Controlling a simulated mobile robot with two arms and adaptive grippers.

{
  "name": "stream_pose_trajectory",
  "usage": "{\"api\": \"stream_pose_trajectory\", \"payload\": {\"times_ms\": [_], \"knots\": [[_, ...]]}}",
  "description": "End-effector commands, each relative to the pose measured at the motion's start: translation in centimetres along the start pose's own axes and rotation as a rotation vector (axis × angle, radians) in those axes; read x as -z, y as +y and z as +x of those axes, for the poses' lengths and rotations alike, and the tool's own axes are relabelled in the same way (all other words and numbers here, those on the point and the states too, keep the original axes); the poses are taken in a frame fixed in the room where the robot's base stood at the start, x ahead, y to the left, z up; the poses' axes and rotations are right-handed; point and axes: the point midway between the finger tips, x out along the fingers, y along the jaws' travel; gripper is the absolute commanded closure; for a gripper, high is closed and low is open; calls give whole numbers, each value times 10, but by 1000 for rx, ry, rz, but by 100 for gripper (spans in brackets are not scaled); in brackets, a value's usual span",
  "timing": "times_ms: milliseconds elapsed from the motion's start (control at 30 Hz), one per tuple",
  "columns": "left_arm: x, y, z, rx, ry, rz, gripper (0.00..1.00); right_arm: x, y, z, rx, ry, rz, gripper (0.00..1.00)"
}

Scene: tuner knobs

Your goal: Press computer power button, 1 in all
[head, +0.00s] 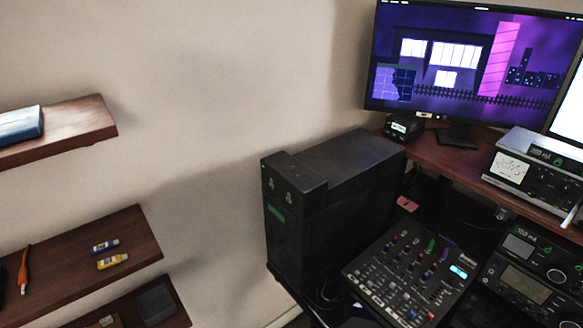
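A black computer tower (345,172) stands in the middle of the head view, left of the desk. Its narrow front panel (281,240) faces left and toward me. A tiny green light shows near the panel's upper left corner, with small round details below it and a green label lower down. I cannot tell which of these small details is the power button. Neither of my grippers shows in the head view, and nothing touches the tower.
A wooden desk (435,151) at the right holds a lit monitor (470,60) and a metering unit (535,165). A mixing console (410,275) sits right of the tower. Wooden shelves (75,260) are at the left. Bare wall lies between the shelves and tower.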

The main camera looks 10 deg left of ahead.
Motion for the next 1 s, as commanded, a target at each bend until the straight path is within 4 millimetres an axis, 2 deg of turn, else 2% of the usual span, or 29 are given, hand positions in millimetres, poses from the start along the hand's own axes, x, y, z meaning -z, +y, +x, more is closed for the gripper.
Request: {"api": "stream_pose_trajectory", "payload": {"times_ms": [33,167,1000], "knots": [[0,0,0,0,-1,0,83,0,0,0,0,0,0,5],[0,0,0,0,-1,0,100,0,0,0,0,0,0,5],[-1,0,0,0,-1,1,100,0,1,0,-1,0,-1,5]]}}
